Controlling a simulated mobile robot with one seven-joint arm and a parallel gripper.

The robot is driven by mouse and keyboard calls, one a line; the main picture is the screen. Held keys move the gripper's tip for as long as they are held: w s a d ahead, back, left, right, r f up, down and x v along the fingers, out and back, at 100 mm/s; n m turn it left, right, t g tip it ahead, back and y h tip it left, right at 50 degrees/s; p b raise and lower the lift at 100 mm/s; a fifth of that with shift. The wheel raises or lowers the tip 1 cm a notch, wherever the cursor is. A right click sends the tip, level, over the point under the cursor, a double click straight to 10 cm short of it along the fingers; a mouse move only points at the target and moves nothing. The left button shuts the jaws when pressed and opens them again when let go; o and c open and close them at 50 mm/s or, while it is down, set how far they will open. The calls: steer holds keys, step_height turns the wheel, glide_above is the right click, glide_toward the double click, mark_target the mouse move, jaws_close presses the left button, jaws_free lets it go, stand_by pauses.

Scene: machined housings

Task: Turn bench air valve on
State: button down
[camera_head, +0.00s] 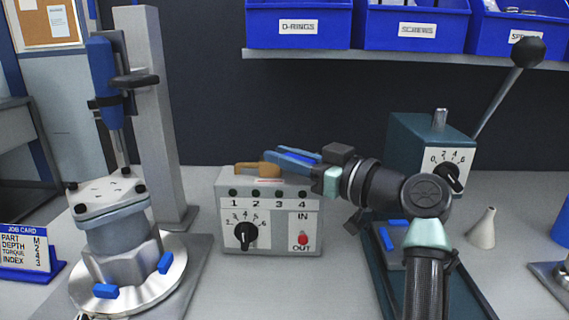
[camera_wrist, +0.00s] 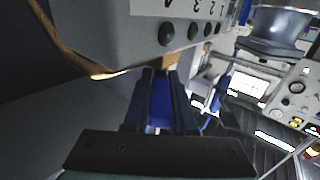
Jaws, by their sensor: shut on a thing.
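A grey control box (camera_head: 270,240) stands mid-bench, with a black dial (camera_head: 245,235), a red IN/OUT knob (camera_head: 303,239) and several numbered dark buttons. A tan handle (camera_head: 257,168) lies across its top; I cannot tell for certain whether this is the air valve. My gripper (camera_head: 284,160) reaches in from the right above the box, its blue fingers shut on the tan handle. The wrist view shows the handle (camera_wrist: 171,60) at the fingertips, beside the box face (camera_wrist: 120,40). The fingers partly hide the handle.
A grey housing (camera_head: 118,230) on a round plate stands left, under a blue driver (camera_head: 104,75) on a column. A teal press (camera_head: 415,140) with a long lever stands right. Blue bins (camera_head: 298,25) sit on the shelf above. A cone (camera_head: 482,230) stands far right.

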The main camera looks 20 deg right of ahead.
stand_by(0.3)
steer(key=c, duration=0.7)
jaws_free()
steer(key=shift+c, duration=0.2)
steer(key=v, duration=1.2)
steer(key=shift+s+d+p, duration=0.25)
steer(key=shift+s+p, duration=0.1)
steer(key=shift+p, duration=0.05)
